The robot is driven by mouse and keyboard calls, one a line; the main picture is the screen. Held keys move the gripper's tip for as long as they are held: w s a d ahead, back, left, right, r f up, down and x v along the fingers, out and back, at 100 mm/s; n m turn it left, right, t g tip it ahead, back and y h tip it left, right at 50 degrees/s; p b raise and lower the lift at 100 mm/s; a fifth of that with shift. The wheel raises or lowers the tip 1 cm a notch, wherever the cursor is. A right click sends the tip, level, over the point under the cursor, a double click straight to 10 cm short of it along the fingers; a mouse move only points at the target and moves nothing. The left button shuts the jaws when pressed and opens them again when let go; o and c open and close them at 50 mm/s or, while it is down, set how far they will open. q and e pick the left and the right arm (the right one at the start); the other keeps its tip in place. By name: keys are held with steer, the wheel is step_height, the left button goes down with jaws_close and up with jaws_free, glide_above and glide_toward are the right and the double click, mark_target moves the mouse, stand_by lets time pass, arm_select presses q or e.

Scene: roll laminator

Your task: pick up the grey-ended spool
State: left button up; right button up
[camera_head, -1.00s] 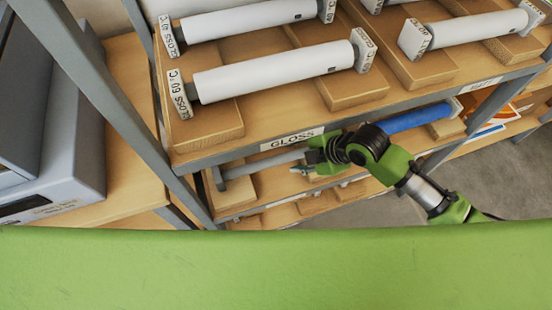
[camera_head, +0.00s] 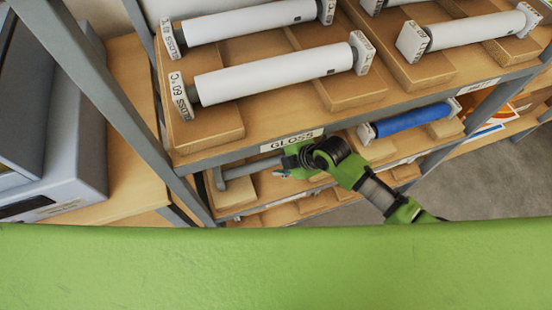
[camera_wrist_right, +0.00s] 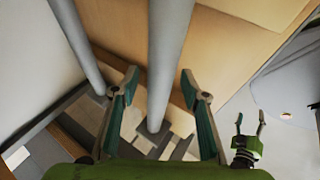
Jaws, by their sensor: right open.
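A grey spool with a grey end plate (camera_head: 219,178) lies on the shelf below the GLOSS label in the head view. My right gripper (camera_head: 284,163) is beside the right part of its grey bar (camera_head: 250,168), which is partly hidden by the gripper and the shelf edge. In the right wrist view the right gripper (camera_wrist_right: 158,80) has its fingers apart; a grey bar or post (camera_wrist_right: 165,60) shows between them, and I cannot tell whether it touches. My left gripper (camera_wrist_right: 250,120) shows small at the right of that view, fingers apart.
White spools (camera_head: 275,75) with labelled ends lie on the wooden upper shelf above my right gripper. A blue spool (camera_head: 412,118) lies to its right on the lower shelf. Grey rack posts (camera_head: 110,105) and a grey machine (camera_head: 60,140) stand at left. Grey floor (camera_head: 490,180) is clear at right.

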jaws_close()
steer(key=shift+r, duration=0.1)
